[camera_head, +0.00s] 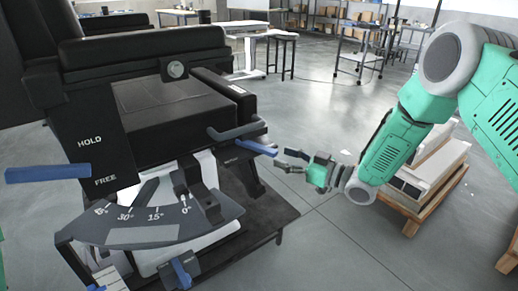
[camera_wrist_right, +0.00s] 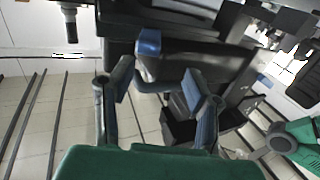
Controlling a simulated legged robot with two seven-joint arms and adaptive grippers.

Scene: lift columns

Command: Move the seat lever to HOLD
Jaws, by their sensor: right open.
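A black chair-like seat unit (camera_head: 180,110) carries HOLD and FREE labels on its left side panel, HOLD above FREE. A blue bar (camera_head: 47,174) sticks out left of these labels, nearer the height of FREE. A second blue-ended lever (camera_head: 257,147) juts from the right side of the seat; its blue end also shows in the right wrist view (camera_wrist_right: 149,42). My right gripper (camera_head: 281,160) is open and empty, just right of that lever's end and apart from it. In the right wrist view, the blue end lies ahead, between the spread fingers (camera_wrist_right: 162,95). My left gripper is not visible.
A curved angle scale (camera_head: 145,234) and another blue handle (camera_head: 182,272) are at the seat's front, above a dark platform (camera_head: 262,215). A wooden pallet with pale boxes (camera_head: 428,180) stands below my right arm. Open grey floor lies between platform and pallet.

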